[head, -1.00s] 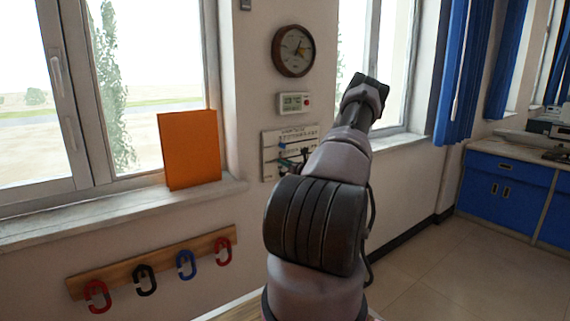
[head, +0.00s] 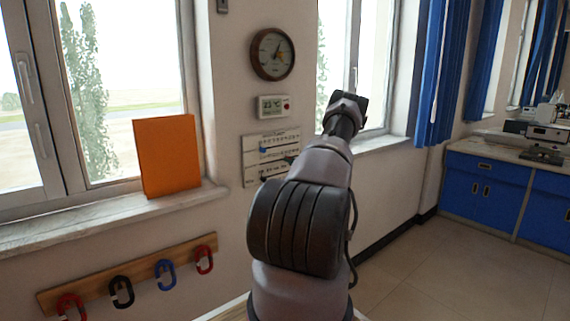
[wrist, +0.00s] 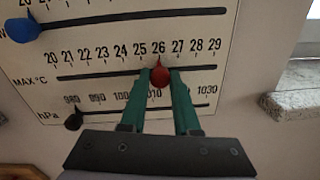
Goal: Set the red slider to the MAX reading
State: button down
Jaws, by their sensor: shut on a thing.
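The red slider knob (wrist: 160,76) is on the middle scale, marked MAX °C, of a white wall board (wrist: 110,30). It sits close to the 26 mark. My gripper (wrist: 160,82) has its green fingers on either side of the red knob, shut on it. In the head view the board (head: 252,177) hangs on the wall, partly hidden by my arm. A small digital display (head: 273,107) hangs above it; its digits look like 21 °C but are too small to read surely.
A blue knob (wrist: 22,30) is on the scale above and a black knob (wrist: 74,122) on the hPa scale below. A round dial (head: 272,54) hangs higher. An orange panel (head: 168,156) stands on the left sill. Hooks (head: 121,291) hang below.

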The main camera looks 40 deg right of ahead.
jog(key=c, duration=0.6)
grip_release()
jog(key=s, duration=1)
jog(key=shift+s+a, duration=0.15)
jog(key=shift+s, duration=0.25)
